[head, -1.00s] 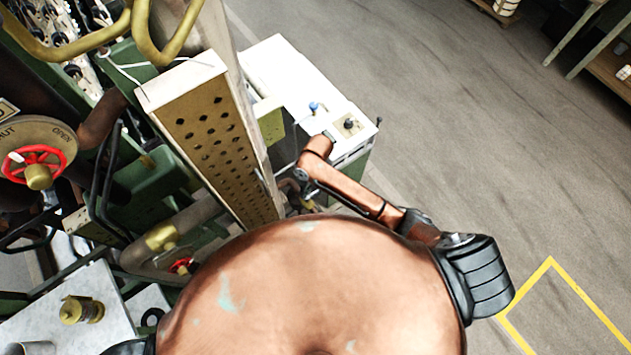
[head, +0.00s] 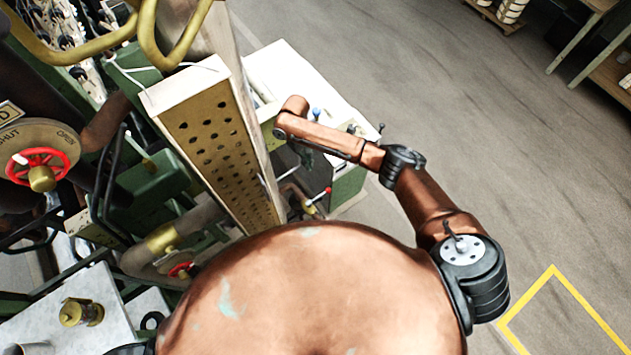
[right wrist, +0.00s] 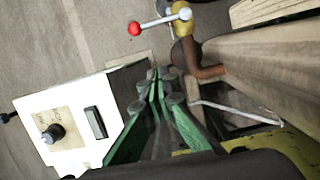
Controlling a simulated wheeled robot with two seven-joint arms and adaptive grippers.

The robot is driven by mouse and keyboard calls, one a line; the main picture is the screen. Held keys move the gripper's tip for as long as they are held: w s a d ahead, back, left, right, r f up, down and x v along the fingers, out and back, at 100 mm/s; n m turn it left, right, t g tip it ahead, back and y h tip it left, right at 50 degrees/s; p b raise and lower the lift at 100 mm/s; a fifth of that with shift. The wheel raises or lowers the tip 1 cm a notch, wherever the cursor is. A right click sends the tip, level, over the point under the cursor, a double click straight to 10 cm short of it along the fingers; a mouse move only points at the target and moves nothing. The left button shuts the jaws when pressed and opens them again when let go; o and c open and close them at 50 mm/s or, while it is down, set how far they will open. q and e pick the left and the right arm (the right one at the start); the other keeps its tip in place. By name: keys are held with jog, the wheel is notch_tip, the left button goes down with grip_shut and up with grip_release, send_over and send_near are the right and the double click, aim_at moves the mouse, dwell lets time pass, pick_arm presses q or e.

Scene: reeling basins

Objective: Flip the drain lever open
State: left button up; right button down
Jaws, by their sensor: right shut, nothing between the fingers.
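The drain lever (head: 319,197) is a short light bar with a red ball end, on a brass valve (head: 310,209) low beside the perforated column. In the right wrist view the lever (right wrist: 160,21) lies across the top of the brass valve (right wrist: 186,24) on a brown pipe, its red ball pointing left. My right gripper (right wrist: 158,76) is shut and empty, its green-looking fingers below the lever in that view and apart from it. In the head view the right gripper (head: 303,157) is small and dark, partly hidden by the wrist, above the lever. My left gripper is out of view.
A white-topped cabinet (head: 285,68) with knobs stands behind my right wrist; its switch panel (right wrist: 75,125) is left of the fingers. The perforated column (head: 215,140) stands close left. A red handwheel (head: 50,158) is far left. Floor on the right is open.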

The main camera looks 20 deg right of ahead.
aim_at(318, 197)
jog(key=s+d+f, duration=0.2)
jog(key=s+f, duration=0.3)
jog(key=f, duration=0.5)
jog(key=shift+s+f+b, duration=0.2)
jog(key=shift+s+b, duration=0.15)
jog(key=shift+s, duration=0.05)
jog(key=shift+s+d+r+m+p, duration=0.1)
jog(key=shift+s+d+m+p, duration=0.25)
jog(key=shift+p, duration=0.35)
jog(key=shift+w+a, duration=0.1)
